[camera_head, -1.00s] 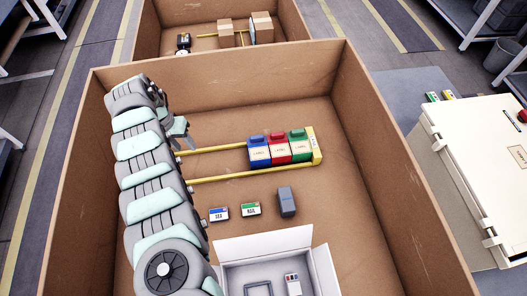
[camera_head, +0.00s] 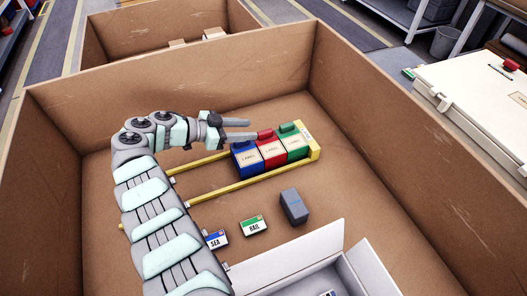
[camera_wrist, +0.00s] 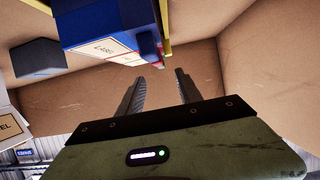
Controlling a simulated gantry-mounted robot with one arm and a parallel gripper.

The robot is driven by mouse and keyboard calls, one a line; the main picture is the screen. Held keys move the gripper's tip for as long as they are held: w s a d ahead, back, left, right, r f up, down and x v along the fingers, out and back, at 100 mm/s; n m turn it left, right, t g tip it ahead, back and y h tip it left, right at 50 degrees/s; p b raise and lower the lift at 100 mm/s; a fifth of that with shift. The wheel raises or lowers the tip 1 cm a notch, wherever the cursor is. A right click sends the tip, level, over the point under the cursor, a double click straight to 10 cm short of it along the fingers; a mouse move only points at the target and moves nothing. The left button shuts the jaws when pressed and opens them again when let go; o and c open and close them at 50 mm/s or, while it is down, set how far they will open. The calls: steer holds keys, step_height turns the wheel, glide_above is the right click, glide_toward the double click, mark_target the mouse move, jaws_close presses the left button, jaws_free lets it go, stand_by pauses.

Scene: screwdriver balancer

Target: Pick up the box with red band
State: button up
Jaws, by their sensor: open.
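The box with the red band (camera_head: 273,152) stands in a row on the yellow rail frame, between a blue-banded box (camera_head: 247,158) and a green-banded box (camera_head: 295,145). Its tan label faces up and its red top knob shows. My gripper (camera_head: 248,129) reaches in from the left, its fingers level and pointing right, above and behind the blue box near the red knob. In the wrist view my gripper (camera_wrist: 160,85) is open with nothing between its fingers. There the blue box (camera_wrist: 108,30) fills the upper middle, and only a red sliver (camera_wrist: 160,44) shows past it.
Yellow rails (camera_head: 235,186) run left from the row. A grey box (camera_head: 294,206) and small SEA (camera_head: 216,239) and RAIL (camera_head: 253,226) cards lie in front. An open white box (camera_head: 290,274) stands nearest. High cardboard walls (camera_head: 400,125) surround all this.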

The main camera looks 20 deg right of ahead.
mark_target(264, 132)
steer(key=shift+x, duration=1.15)
steer(key=x, duration=0.2)
steer(key=f+x, duration=0.1)
steer(key=x, duration=0.1)
steer(key=shift+s+d+f+b, duration=0.1)
steer(key=shift+s+d+b, duration=0.05)
steer(key=shift+b, duration=0.15)
steer(key=shift+d, duration=0.25)
steer(key=shift+c, duration=0.3)
jaws_close()
